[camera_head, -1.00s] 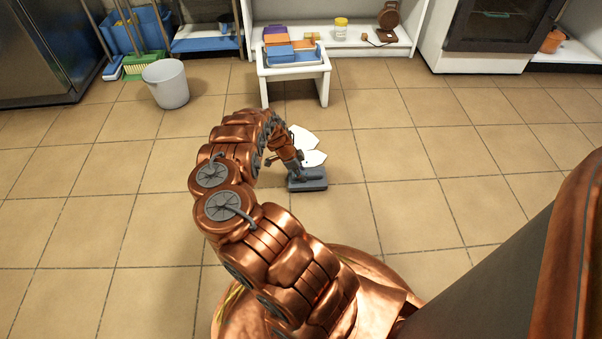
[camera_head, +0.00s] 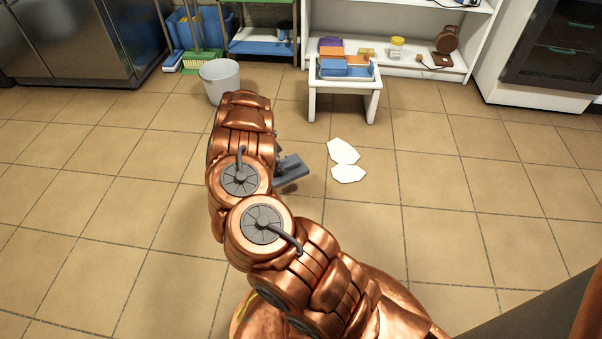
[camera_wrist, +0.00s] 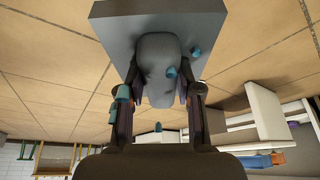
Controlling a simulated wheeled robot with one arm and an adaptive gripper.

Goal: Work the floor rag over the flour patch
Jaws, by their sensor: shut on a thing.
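The flour patch (camera_head: 345,160) shows in the head view as two white, angular areas joined on the tiled floor. The floor rag (camera_head: 291,174) is a grey, flat slab just left of the flour patch, with bare tile between them. The wrist view shows the rag's slab (camera_wrist: 112,30) with a rounded grey grip on it. My gripper (camera_wrist: 158,80) is shut on that grip, one finger on each side. In the head view my arm hides most of the gripper and part of the rag. I cannot tell whether the slab touches the floor.
A white stool (camera_head: 313,98) holding a blue tray stands behind the flour patch. A pale bucket (camera_head: 219,80) stands behind my arm. White shelves (camera_head: 400,68) and an oven cabinet (camera_head: 545,60) line the back. The floor right of the patch is clear.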

